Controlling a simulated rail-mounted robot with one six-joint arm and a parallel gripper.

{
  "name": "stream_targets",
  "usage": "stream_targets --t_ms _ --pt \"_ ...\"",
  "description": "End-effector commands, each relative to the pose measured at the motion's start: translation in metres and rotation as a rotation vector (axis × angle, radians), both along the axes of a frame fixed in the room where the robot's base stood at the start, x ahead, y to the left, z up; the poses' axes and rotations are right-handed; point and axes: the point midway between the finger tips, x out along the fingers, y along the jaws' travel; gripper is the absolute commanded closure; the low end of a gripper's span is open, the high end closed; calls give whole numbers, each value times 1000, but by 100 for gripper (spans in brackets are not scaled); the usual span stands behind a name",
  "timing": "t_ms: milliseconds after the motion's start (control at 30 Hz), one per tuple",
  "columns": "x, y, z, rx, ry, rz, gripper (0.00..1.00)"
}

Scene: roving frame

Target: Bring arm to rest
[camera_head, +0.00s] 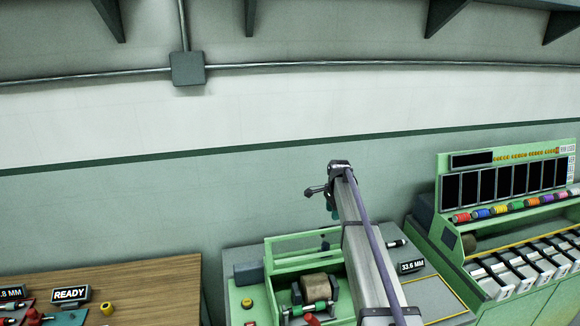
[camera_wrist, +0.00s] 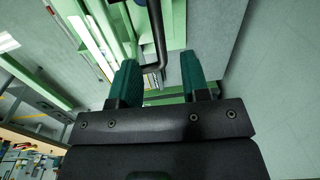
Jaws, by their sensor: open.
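My arm (camera_head: 372,255) rises from the lower right of the head view and reaches over the green machine on the grey bench. My gripper shows in the wrist view (camera_wrist: 157,88), where its two teal fingers stand apart with nothing held between them. In the head view only a small part of the gripper end shows beside the arm's top joint, and the fingers are mostly hidden. Beyond the fingers in the wrist view are green frame parts (camera_wrist: 172,25) and a dark bent bar (camera_wrist: 158,35); whether they touch the fingers I cannot tell.
A green machine with a brown drum (camera_head: 320,287) stands under my arm, next to a display reading 33.6 MM (camera_head: 411,267). A green rack with colored spools (camera_head: 503,208) is at the right.

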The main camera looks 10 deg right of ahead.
Motion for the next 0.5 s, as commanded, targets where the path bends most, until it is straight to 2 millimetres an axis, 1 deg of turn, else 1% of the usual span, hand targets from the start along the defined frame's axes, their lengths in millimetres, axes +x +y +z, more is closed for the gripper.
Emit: stream_targets --t_ms 33,67,100,167,200,267,300,367,400,467,500 --pt "-26 11 0 -4 0 60 58" --pt "-42 18 0 -7 -1 113 58" --pt "-68 28 0 -14 -1 199 58" --pt "-113 46 0 -24 -3 354 58" --pt "-143 57 0 -33 -3 464 58" --pt "-187 72 0 -44 -5 626 58" --pt "-215 81 0 -52 -5 731 58" --pt "-256 93 0 -64 -6 888 58" --pt "-286 100 0 -72 -7 994 58" --pt "-331 110 0 -84 -8 1158 58" --pt "-361 117 0 -91 -7 1270 58"
